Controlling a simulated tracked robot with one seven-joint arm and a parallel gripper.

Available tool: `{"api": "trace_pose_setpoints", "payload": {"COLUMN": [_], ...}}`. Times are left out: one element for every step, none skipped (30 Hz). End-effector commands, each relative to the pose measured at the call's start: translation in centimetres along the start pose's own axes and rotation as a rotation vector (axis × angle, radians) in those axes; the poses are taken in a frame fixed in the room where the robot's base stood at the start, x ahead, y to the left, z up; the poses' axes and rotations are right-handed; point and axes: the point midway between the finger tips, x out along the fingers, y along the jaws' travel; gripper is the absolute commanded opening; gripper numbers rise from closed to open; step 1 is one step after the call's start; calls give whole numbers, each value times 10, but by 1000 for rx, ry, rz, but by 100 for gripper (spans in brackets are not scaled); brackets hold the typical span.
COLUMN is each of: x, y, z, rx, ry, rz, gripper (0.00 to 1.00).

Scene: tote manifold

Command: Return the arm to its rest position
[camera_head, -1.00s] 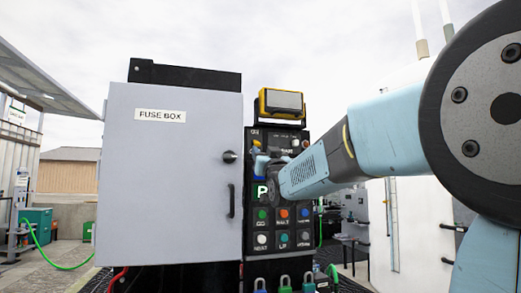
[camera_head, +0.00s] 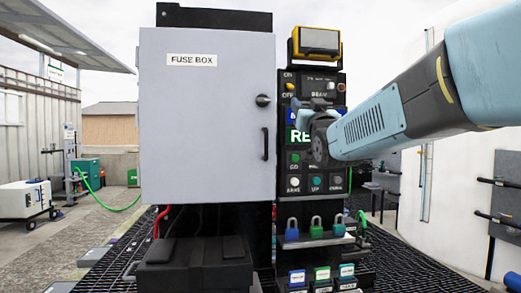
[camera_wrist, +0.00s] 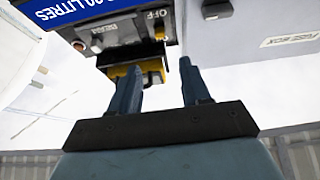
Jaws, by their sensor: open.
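My arm (camera_head: 390,112) reaches in from the right in the head view and ends in front of the black control panel (camera_head: 284,212). My gripper (camera_wrist: 158,85) is open and empty in the wrist view, its two dark fingers apart. Beyond the fingers are the panel's knobs and the yellow-framed lamp (camera_wrist: 153,70), seen upside down. In the head view the wrist hides part of the panel's blue and green displays, and the fingers are hard to make out there.
The grey fuse box (camera_head: 205,120) stands shut left of the panel. Several padlocks (camera_head: 315,229) sit on a ledge below the buttons. A black case (camera_head: 195,265) is below the box. Open sky surrounds the arm above; a white tank wall (camera_head: 455,190) is at right.

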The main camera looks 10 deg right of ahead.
Motion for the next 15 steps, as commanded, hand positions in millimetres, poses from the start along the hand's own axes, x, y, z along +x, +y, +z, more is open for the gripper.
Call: {"api": "trace_pose_setpoints", "payload": {"x": [0, 0, -1, -3, -4, -8, -12, -16, -24, -30, -38, -48, -57, -65, -78], "y": [0, 0, 0, 0, 0, 0, 0, 0, 1, 1, 1, 1, 1, 1, 2], "z": [0, 0, 2, 4, 6, 10, 14, 20, 29, 35, 42, 53, 60, 68, 78], "rx": [0, 0, 0, -1, -1, -2, -2, -3, -4, -4, -5, -5, -6, -7, -8], "ry": [-1, -3, -12, -23, -38, -67, -95, -129, -181, -224, -268, -332, -379, -426, -489], "rz": [0, 0, 1, 2, 3, 6, 8, 11, 14, 17, 20, 24, 26, 29, 32], "gripper": [47, 47, 47, 47, 47, 47, 47, 47, 47, 47, 47, 47, 47, 47, 47]}}
